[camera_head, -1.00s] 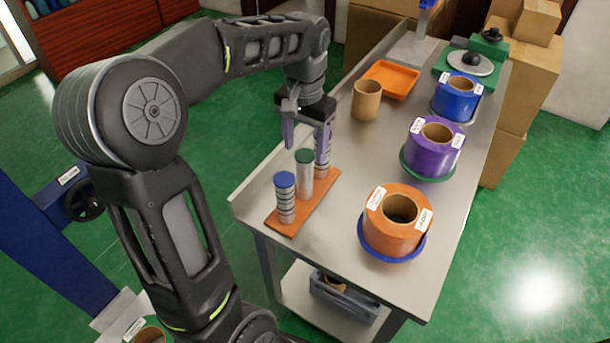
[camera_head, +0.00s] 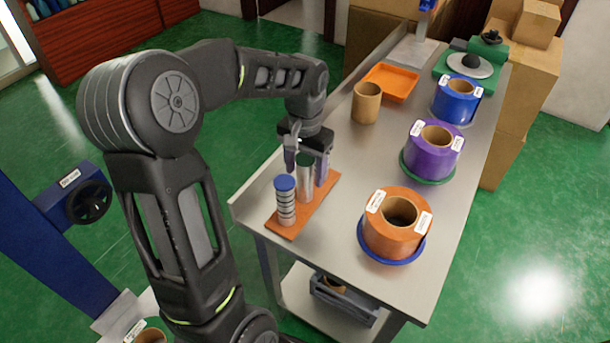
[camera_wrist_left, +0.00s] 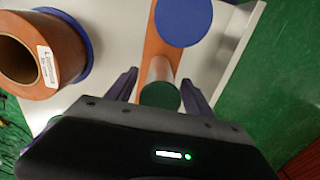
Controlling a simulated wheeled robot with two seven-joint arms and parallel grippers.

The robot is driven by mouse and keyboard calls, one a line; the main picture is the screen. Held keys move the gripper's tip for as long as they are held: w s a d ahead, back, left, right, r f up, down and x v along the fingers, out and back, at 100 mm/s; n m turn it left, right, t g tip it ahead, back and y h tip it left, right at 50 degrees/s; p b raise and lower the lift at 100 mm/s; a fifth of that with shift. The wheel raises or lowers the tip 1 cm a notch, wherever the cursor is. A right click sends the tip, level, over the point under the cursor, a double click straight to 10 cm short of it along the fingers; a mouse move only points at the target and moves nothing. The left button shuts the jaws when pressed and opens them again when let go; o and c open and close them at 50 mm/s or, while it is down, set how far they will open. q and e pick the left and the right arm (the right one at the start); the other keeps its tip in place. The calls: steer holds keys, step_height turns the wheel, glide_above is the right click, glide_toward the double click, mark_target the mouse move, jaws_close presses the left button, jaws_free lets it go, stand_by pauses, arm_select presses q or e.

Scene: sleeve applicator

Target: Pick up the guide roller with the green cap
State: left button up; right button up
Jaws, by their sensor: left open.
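The guide roller with the green cap (camera_head: 305,178) stands upright on an orange base (camera_head: 320,200) on the metal table. Its green cap (camera_wrist_left: 160,95) lies between my finger tips in the left wrist view. My left gripper (camera_head: 306,172) is open, with one finger on each side of this roller. I cannot tell whether the fingers touch it. A ringed roller with a blue cap (camera_head: 285,198) stands on the near end of the same base; its cap (camera_wrist_left: 184,20) is large in the left wrist view. The third roller is hidden behind my gripper. My right gripper is not in view.
To the right stand an orange roll (camera_head: 393,228), a purple roll (camera_head: 432,157) and a blue roll (camera_head: 457,103). A brown tube (camera_head: 366,103) and an orange tray (camera_head: 391,80) are farther back. Bare table (camera_head: 345,165) lies between the rollers and rolls.

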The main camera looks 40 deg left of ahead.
arm_select(q)
steer(key=shift+f, duration=0.45)
steer(key=shift+c, duration=0.5)
jaws_close()
stand_by(0.3)
